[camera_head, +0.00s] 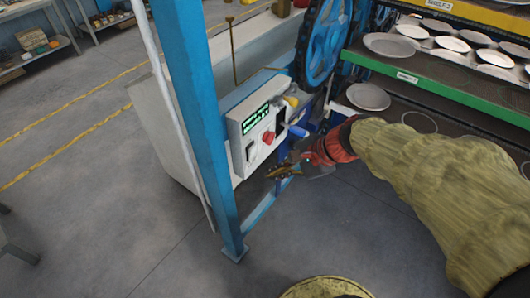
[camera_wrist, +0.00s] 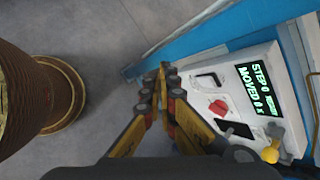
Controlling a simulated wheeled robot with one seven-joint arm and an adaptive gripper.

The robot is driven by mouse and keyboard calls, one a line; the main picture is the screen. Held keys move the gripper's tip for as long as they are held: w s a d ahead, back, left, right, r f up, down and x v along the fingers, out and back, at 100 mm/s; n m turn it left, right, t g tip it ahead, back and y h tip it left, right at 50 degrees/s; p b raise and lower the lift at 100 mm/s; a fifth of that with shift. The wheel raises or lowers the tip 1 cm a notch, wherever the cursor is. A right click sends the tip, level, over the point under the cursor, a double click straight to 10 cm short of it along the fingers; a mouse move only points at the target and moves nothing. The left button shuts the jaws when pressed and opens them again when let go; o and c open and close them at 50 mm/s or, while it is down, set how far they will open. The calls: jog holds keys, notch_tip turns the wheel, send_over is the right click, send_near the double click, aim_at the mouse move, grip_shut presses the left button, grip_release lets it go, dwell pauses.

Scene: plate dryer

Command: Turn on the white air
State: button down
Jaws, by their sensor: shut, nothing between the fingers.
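A white control box (camera_head: 236,123) is mounted on the blue frame in the head view. It carries a lit green display (camera_head: 255,118), a red button (camera_head: 268,137) and a pale switch (camera_head: 250,151) at its lower left. The wrist view shows the same box (camera_wrist: 195,100), with the red button (camera_wrist: 218,107) and the pale switch (camera_wrist: 207,79). My gripper (camera_head: 272,174) is below and in front of the box, apart from it. Its fingertips (camera_wrist: 163,70) meet with nothing between them. My finger and wrist parts cover the lower part of the box in the wrist view.
A blue post (camera_head: 195,100) stands left of the box. A yellow knob (camera_head: 291,101) and a blue handle (camera_head: 297,131) are at its right side. A blue wheel (camera_head: 322,45) is above. Green shelving (camera_head: 440,83) with several plates stands right. Open floor (camera_head: 90,220) lies left.

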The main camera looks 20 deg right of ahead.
jog(key=w+d+f+m+t, duration=0.4)
jog(key=w+d+f+m, duration=0.2)
jog(key=m, duration=0.6)
jog(key=w+d, duration=0.2)
jog(key=d, duration=0.1)
jog(key=shift+w+d+f+y+b, duration=0.15)
jog(key=shift+w+d+y+b, duration=0.15)
jog(key=shift+d+b, duration=0.1)
jog(key=b, duration=0.4)
send_near(255, 150)
jog(key=x, duration=0.4)
jog(key=shift+w+f, duration=0.2)
jog(key=shift+f, duration=0.2)
jog(key=shift+a, duration=0.1)
